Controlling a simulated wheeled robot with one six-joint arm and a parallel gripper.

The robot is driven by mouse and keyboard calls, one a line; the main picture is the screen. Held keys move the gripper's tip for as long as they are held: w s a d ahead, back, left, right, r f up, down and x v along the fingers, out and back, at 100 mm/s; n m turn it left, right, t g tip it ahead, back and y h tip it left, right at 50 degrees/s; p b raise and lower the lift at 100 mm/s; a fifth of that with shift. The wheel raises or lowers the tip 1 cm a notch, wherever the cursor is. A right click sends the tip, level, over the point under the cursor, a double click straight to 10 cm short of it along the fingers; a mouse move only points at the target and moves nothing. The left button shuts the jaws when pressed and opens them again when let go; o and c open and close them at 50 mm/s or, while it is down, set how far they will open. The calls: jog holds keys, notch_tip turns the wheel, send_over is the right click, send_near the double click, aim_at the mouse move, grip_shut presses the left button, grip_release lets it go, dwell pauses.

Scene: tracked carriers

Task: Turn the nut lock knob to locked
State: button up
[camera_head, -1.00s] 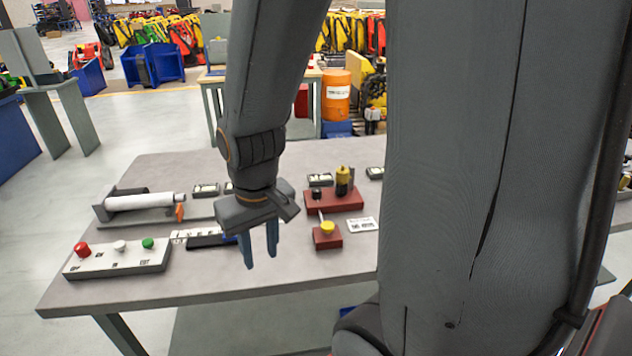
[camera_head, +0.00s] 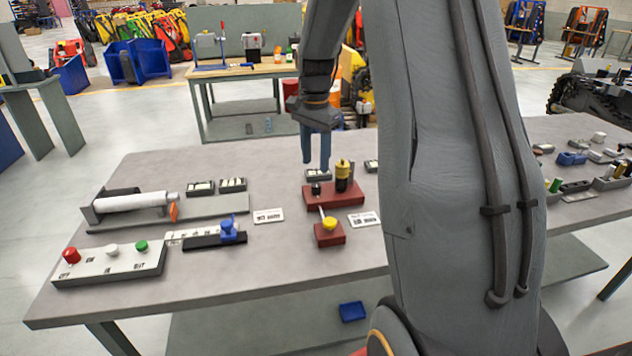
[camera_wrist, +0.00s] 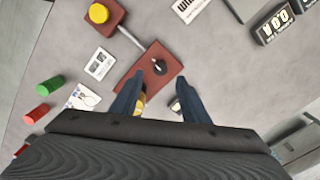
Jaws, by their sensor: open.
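A dark red block (camera_head: 322,196) stands on the grey table. It carries a small black knob (camera_head: 316,189) and a taller yellow cylinder with a dark top (camera_head: 343,170). In the wrist view the black knob (camera_wrist: 160,66) has a pale mark and lies just beyond my fingertips. The yellow part (camera_wrist: 139,104) is partly hidden by my left finger there. No label shows which one is the nut lock knob. My gripper (camera_head: 316,165), with blue fingers pointing down, is above and behind the block, open and empty. It also shows in the wrist view (camera_wrist: 157,86).
A rod joins the block to a smaller red block with a yellow knob (camera_head: 329,224). White label cards (camera_head: 268,215), a blue valve-like part (camera_head: 229,229), a button box (camera_head: 112,262) and a white roller (camera_head: 140,201) are on the left.

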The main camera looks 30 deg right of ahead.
aim_at(316, 184)
jog(key=shift+w+d+f, duration=0.1)
jog(key=shift+d+f, duration=0.1)
jog(key=shift+f, duration=0.15)
jog(key=shift+f+p, duration=1.05)
jog(key=shift+f, duration=2.45)
jog(key=c, duration=1.1)
jog(key=shift+o, duration=0.2)
